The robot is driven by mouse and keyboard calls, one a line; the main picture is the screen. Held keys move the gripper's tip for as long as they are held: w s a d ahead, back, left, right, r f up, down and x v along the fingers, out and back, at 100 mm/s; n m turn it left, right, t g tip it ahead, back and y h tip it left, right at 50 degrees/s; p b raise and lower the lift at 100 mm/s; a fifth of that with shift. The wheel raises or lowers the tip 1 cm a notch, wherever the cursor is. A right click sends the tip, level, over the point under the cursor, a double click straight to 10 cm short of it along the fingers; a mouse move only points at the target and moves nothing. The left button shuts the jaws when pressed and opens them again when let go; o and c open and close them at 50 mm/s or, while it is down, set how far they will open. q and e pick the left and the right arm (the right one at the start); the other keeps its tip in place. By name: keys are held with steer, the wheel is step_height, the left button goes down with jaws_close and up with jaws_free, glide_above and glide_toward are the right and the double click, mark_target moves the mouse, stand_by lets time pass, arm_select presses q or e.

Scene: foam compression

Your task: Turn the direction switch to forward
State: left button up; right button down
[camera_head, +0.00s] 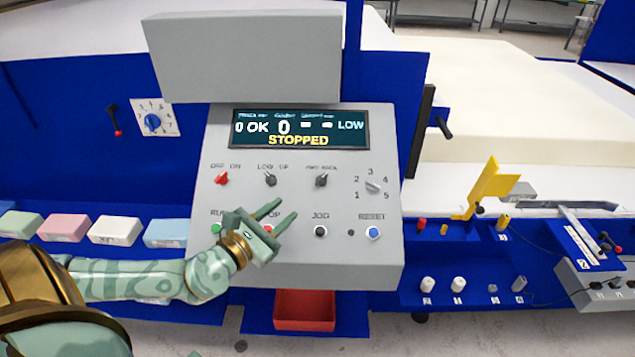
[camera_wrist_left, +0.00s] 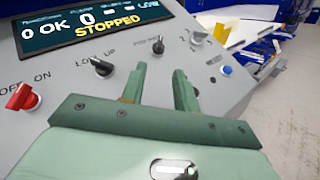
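The direction switch (camera_head: 321,180) is a small dark knob under a label that appears to read FWD BACK, on the sloped grey control panel (camera_head: 300,262). Its handle seems to point up and slightly right; its exact setting is hard to tell. It also shows in the left wrist view (camera_wrist_left: 158,45), just beyond the fingers. My left gripper (camera_head: 287,209) is open and empty, over the panel, below and left of the switch. Its two fingers (camera_wrist_left: 160,82) stand apart in the left wrist view and look clear of the knob. My right gripper is not in view.
A red OFF/ON switch (camera_head: 222,179), LOW/UP switch (camera_head: 270,179) and numbered dial (camera_head: 373,187) share the panel. Below are the black JOG button (camera_head: 320,231) and blue RESET button (camera_head: 373,232). The display (camera_head: 300,129) reads STOPPED. A red bin (camera_head: 304,322) sits beneath.

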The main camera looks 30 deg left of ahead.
mark_target(318, 182)
arm_select(q)
steer(key=w, duration=0.8)
steer(key=w+d, duration=0.1)
steer(key=w, duration=0.4)
steer(key=shift+p, duration=0.3)
steer(key=c, duration=0.7)
